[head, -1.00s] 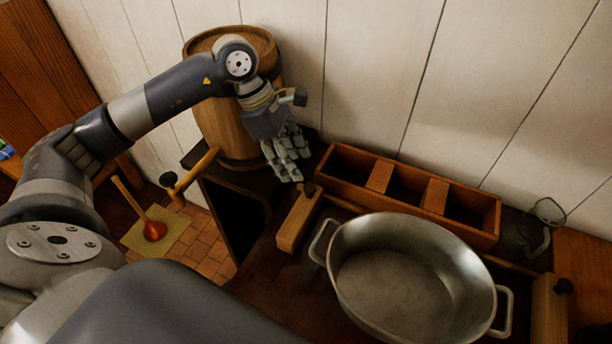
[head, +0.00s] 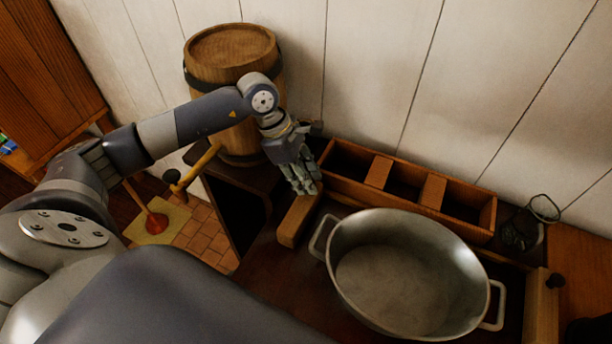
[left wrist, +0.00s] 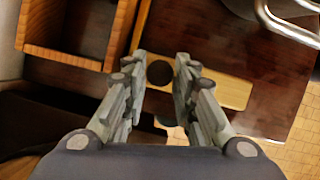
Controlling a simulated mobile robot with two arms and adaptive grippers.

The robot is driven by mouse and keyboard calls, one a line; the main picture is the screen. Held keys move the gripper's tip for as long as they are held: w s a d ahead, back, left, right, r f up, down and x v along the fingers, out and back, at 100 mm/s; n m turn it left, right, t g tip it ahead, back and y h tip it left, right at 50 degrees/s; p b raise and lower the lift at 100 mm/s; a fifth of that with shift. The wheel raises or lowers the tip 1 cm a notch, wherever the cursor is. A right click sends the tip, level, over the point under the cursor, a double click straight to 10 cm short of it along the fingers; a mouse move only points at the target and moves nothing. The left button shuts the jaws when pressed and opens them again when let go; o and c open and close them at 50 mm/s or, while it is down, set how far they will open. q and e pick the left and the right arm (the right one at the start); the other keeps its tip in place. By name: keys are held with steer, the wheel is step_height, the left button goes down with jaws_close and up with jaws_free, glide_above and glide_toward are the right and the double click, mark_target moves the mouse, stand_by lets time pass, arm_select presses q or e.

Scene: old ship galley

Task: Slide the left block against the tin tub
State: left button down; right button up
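The left block (head: 297,220) is a pale wooden bar on the dark stove top, left of the tin tub (head: 408,272). A gap shows between the block and the tub's left handle. The tub is a wide oval metal vessel with two side handles. My left gripper (head: 306,190) is over the far end of the block. In the left wrist view, its fingers (left wrist: 160,85) are apart, with the block's dark round knob (left wrist: 159,73) between them. The block's wood (left wrist: 232,92) shows beyond the right finger. Whether the fingers touch the knob is unclear. My right gripper is not seen.
A wooden three-compartment box (head: 410,190) stands behind the tub against the wall. Another wooden block (head: 541,305) with a dark knob is right of the tub. A barrel (head: 232,60) stands behind my left arm. A wire-and-glass item (head: 527,226) is at the back right.

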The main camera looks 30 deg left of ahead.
arm_select(q)
steer(key=d+b, duration=0.2)
steer(key=d, duration=0.7)
steer(key=shift+w+d+b, duration=0.3)
steer(key=shift+d+b, duration=0.05)
steer(key=shift+b, duration=0.05)
steer(key=c, duration=1.3)
jaws_free()
steer(key=v, duration=1.2)
